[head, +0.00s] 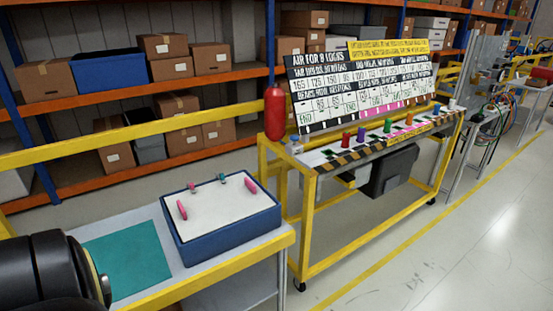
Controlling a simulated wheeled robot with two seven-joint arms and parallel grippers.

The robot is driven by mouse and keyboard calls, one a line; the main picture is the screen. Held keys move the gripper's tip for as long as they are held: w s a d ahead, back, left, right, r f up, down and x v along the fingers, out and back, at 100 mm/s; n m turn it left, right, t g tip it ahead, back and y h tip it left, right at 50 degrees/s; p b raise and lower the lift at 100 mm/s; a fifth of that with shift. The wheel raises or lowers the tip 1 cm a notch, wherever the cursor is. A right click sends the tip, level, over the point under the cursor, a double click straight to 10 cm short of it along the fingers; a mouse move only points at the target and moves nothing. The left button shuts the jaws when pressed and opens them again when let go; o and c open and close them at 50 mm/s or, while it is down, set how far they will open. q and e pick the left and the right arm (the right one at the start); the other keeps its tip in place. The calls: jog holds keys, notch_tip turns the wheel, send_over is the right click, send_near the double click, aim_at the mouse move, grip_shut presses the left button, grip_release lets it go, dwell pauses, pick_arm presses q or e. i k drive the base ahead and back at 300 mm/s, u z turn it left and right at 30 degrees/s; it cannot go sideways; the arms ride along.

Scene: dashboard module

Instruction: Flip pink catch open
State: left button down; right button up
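A dark blue box-shaped module (222,240) with a white top panel (215,213) stands on a grey bench at the lower left. Two elongated pink pieces rise from the panel, one at its left side (182,209) and one at its right rear corner (251,185). A small pink-and-teal piece (192,187) and a small teal piece (222,178) sit along the rear edge. I cannot tell from here which pink piece is the catch or how its hinge stands. No gripper shows, and nothing touches the module.
A teal mat (127,262) lies left of the module on the yellow-edged bench (240,256). A yellow-framed cart (312,235) with a sign board and coloured pieces stands to the right. A red cylinder (275,112) stands behind. Shelves with boxes line the back. The floor at right is clear.

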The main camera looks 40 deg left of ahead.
aim_at(191, 185)
jog(key=u, duration=0.25)
jog(key=i, duration=1.45)
jog(key=u, duration=1.5)
jog(key=i, duration=0.45)
jog(key=u, duration=0.35)
